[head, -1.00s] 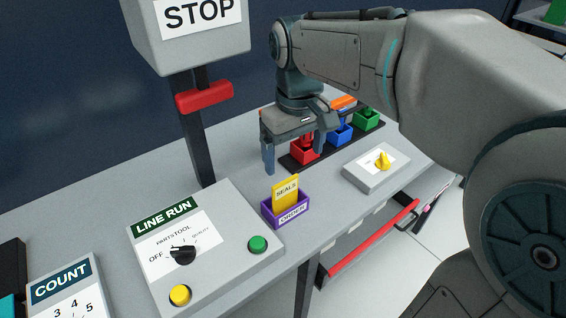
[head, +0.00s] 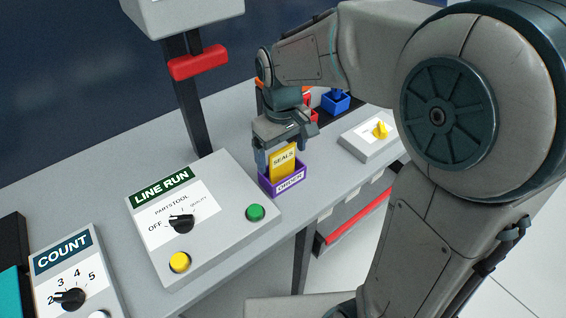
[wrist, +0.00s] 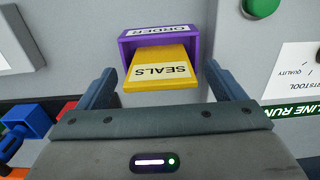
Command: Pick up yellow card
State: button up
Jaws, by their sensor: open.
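The yellow card (head: 283,160), marked SEALS, stands upright in the purple ORDER holder (head: 285,186) on the grey bench. In the wrist view the card (wrist: 160,70) shows between the two fingers, with the purple holder (wrist: 126,46) just beyond it. My gripper (head: 280,165) is open at the card, one finger to each side. In the wrist view (wrist: 166,80) a gap shows between each finger and the card. The far finger is partly hidden in the head view.
The LINE RUN panel (head: 150,208) with knob and buttons lies left of the holder. A small box with a yellow knob (head: 381,130) is to the right. Behind my gripper are a blue bin (head: 335,103) and a partly hidden red one. A STOP post (head: 194,100) stands behind.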

aim_at(281, 163)
jog(key=shift+f, duration=1.2)
jog(key=c, duration=1.1)
jog(key=shift+o, duration=0.2)
